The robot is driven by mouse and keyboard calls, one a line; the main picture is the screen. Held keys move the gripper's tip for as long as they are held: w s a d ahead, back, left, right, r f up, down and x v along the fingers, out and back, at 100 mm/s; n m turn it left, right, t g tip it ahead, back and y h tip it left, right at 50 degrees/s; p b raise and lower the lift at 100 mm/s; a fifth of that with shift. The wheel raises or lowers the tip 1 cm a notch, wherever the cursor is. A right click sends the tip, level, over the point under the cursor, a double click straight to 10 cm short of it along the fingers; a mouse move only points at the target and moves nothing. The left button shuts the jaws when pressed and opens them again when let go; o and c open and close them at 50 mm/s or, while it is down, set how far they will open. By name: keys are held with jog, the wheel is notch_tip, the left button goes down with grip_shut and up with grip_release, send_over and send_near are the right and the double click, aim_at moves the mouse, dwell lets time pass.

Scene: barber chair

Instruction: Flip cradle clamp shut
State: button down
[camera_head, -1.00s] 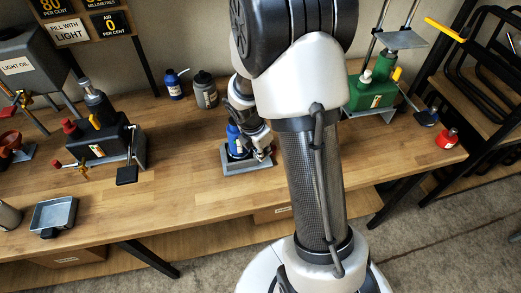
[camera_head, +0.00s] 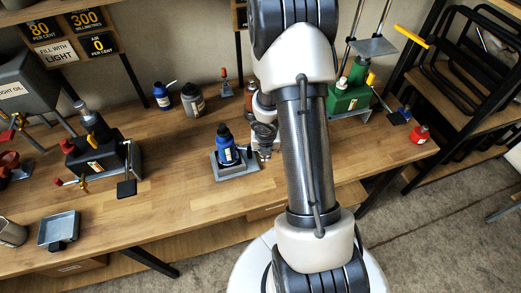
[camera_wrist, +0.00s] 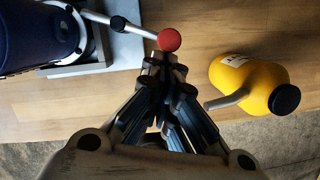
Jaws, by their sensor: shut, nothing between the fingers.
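The cradle (camera_head: 240,172) is a grey tray-like block on the bench, with a blue bottle-shaped body (camera_head: 225,150) standing upright in it. In the wrist view the blue body (camera_wrist: 38,35) is at the left, and the grey cradle (camera_wrist: 122,48) shows behind it. The clamp lever (camera_wrist: 118,22) is a thin rod with a red ball knob (camera_wrist: 170,40), reaching out to the right of the blue body. My gripper (camera_wrist: 165,68) is shut and empty, its tips just below the knob in the picture. I cannot tell whether they touch. In the head view my gripper (camera_head: 265,155) is right of the cradle.
A dark jack (camera_head: 100,155) stands left on the bench and a green jack (camera_head: 345,97) right. Bare wood lies left of the cradle.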

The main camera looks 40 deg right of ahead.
jog(key=shift+w+d+n+y+p, duration=0.25)
jog(key=shift+d+n+p, duration=0.35)
jog(key=shift+n+p, duration=0.35)
jog(key=shift+w+d+n+y+p, duration=0.15)
jog(key=shift+w+d+n+p, duration=0.1)
jog(key=shift+d+n+p, duration=0.55)
jog(key=shift+a+n, duration=0.2)
jog(key=shift+n, duration=0.15)
